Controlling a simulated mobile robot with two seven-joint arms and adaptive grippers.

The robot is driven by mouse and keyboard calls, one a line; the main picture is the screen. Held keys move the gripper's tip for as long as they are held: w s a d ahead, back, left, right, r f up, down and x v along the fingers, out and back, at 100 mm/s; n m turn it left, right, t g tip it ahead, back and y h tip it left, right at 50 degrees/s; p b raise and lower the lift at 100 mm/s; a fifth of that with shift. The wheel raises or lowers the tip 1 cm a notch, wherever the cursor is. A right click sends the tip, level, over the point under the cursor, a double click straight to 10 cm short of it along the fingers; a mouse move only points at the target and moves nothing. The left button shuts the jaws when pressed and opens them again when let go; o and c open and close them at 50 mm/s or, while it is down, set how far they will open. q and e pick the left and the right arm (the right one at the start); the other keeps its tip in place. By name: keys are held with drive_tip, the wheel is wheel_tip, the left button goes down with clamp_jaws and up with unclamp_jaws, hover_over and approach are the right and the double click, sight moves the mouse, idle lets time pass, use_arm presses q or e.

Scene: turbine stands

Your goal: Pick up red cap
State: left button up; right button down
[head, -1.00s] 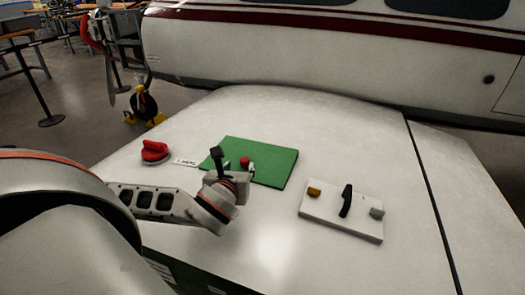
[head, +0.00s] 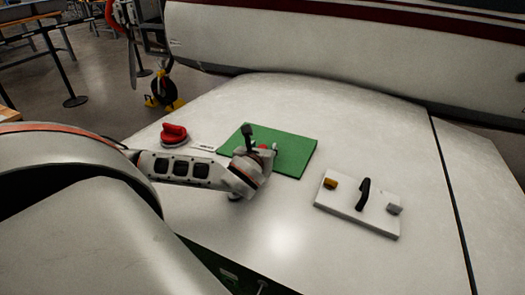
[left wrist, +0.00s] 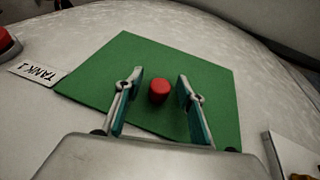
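The red cap (left wrist: 159,92) is a small red cylinder standing on the green mat (left wrist: 115,62) in the left wrist view. My left gripper (left wrist: 160,75) is open and empty, with one finger on each side of the cap in that view and gaps on both sides. Its height above the mat is hard to tell. In the head view my left gripper (head: 266,152) is over the near part of the green mat (head: 295,150). The cap is mostly hidden there behind the gripper. My right gripper is not in view.
A red knob-like device (head: 174,134) stands left of the mat beside a label (head: 204,147) reading TANK 1. A white plate (head: 340,203) with yellow, black and grey fittings lies to the right. The white surface between mat and plate is clear.

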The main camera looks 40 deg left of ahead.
sight(263, 146)
use_arm(q)
drive_tip(key=c, duration=0.9)
drive_tip(key=shift+r, duration=0.1)
wheel_tip(263, 146, up, 20)
drive_tip(key=p, duration=0.1)
clamp_jaws()
